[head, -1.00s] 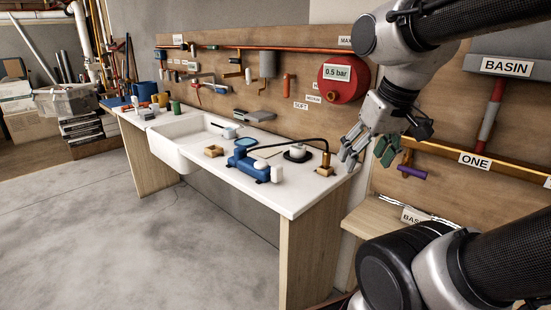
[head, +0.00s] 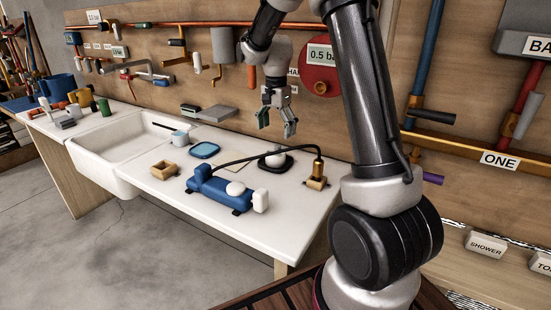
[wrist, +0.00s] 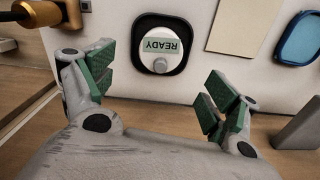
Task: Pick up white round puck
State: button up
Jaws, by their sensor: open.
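A white round puck (head: 275,158) sits on a black rounded base (head: 286,163) toward the back of the white counter. In the wrist view the puck (wrist: 159,46) has a green label reading READY and a small round knob at its near edge. The black base (wrist: 181,60) surrounds it. My gripper (head: 277,122) is open and empty above the puck. In the wrist view the green-padded fingers of my gripper (wrist: 155,88) are spread, with the puck ahead of and between them, apart from both.
A blue device (head: 215,190) with a white round part on top stands in front. Its dark hose arches to a brass fitting (head: 317,167) right of the puck. A blue-rimmed dish (head: 204,150) lies left. A pegboard wall with pipes and a red disc (head: 322,75) stands behind.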

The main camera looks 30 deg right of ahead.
aim_at(275, 152)
jog(key=f, duration=1)
jog(key=shift+a, duration=0.3)
jog(key=shift+c, duration=0.5)
jog(key=c, duration=1.1)
notch_tip(275, 152, up, 10)
